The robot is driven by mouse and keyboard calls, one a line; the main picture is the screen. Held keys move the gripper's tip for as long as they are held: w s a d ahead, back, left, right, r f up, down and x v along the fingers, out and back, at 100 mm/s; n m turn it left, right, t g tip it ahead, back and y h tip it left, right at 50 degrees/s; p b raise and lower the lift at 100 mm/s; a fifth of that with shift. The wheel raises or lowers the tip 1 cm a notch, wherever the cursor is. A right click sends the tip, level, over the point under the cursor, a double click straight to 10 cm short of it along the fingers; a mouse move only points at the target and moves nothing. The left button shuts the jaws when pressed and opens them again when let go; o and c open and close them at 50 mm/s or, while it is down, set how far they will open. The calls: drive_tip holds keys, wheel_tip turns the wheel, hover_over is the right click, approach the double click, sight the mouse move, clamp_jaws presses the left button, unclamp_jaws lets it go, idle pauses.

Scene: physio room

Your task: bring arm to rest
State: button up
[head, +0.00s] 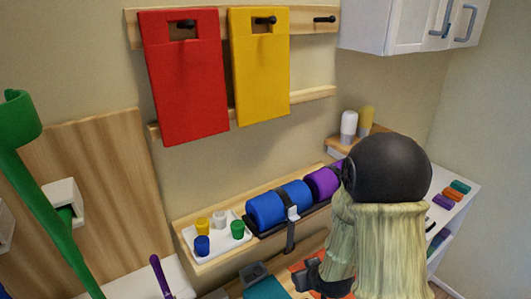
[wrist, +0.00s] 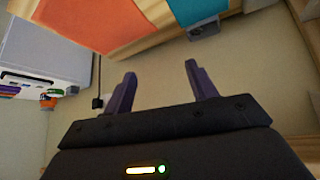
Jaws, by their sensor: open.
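My gripper (wrist: 158,82) is open in the wrist view, its two dark fingers apart with nothing between them. Beyond the fingers is a bare beige surface. In the head view my arm comes down at the right of centre, and part of my dark gripper (head: 310,278) shows low beside it, near the table edge. The arm hides part of the shelf and table behind it.
A red mat (head: 188,90) and a yellow mat (head: 262,75) hang on wall pegs. Blue rolls (head: 266,211) and a white tray (head: 190,240) of small cups sit on a wooden shelf. A white cabinet (head: 395,25) hangs top right. A green pole (head: 50,220) stands left.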

drive_tip(key=s+d+r+m+g+h, duration=0.1)
drive_tip(key=s+d+r+m+g, duration=0.2)
drive_tip(key=s+r, duration=0.6)
drive_tip(key=s+g, duration=0.1)
drive_tip(key=s, duration=0.2)
drive_tip(key=shift+d+r+g, duration=0.3)
drive_tip(key=shift+r, duration=0.1)
